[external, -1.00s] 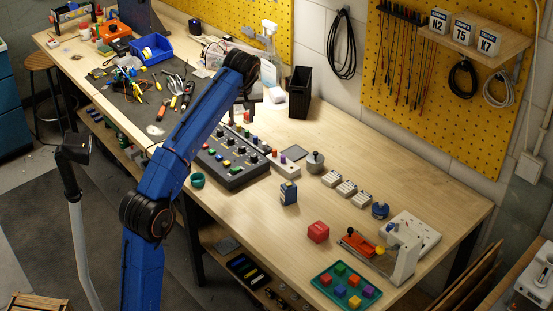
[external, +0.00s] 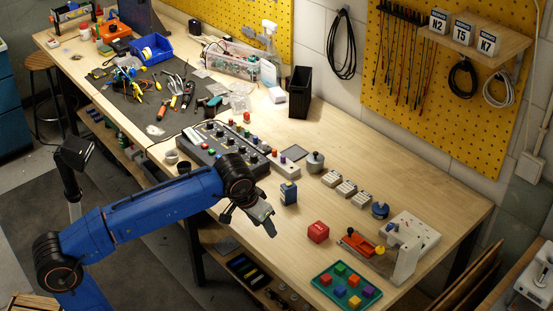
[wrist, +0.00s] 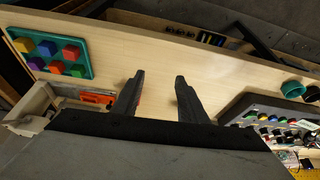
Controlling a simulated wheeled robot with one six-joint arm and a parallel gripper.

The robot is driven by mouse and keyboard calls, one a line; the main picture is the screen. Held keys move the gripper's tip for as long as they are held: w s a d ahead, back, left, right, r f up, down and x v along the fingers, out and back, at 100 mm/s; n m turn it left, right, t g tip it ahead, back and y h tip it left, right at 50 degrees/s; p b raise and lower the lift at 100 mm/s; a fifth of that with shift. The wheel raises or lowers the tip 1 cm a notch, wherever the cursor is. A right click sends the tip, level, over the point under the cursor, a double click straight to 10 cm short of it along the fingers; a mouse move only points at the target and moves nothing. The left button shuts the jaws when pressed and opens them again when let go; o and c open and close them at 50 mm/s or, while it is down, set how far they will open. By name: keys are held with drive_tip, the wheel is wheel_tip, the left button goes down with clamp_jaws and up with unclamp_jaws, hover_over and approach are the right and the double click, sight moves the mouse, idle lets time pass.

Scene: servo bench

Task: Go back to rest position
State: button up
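Bare wood shows beyond the fingertips. My blue arm reaches in from the lower left, with its elbow low and outside the bench edge.
A black control panel (external: 226,148) with coloured knobs lies behind my arm. A green tray (external: 322,287) of coloured blocks is at the front right. A teal cup (wrist: 292,88) shows in the wrist view. Bare wood (external: 400,190) lies at the back right.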

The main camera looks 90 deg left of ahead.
drive_tip(key=s+d+f+m+t+h, duration=0.1)
drive_tip(key=s+d+f+m, duration=0.2)
drive_tip(key=d+f, duration=0.4)
drive_tip(key=s+d+f+m+h, duration=0.15)
drive_tip(key=s+d+f, duration=0.3)
drive_tip(key=d, duration=0.55)
drive_tip(key=s+d+f+m, duration=0.2)
drive_tip(key=s+d+f, duration=0.2)
drive_tip(key=f, duration=0.3)
drive_tip(key=s+d+f+m+t, duration=0.1)
drive_tip(key=s+d+f+m, duration=0.2)
drive_tip(key=s+d+f, duration=0.2)
wheel_tip(320, 180, down, 4)
drive_tip(key=shift+s+d+r+h, duration=0.15)
drive_tip(key=shift+d+r+h, duration=0.1)
drive_tip(key=shift+h, duration=0.2)
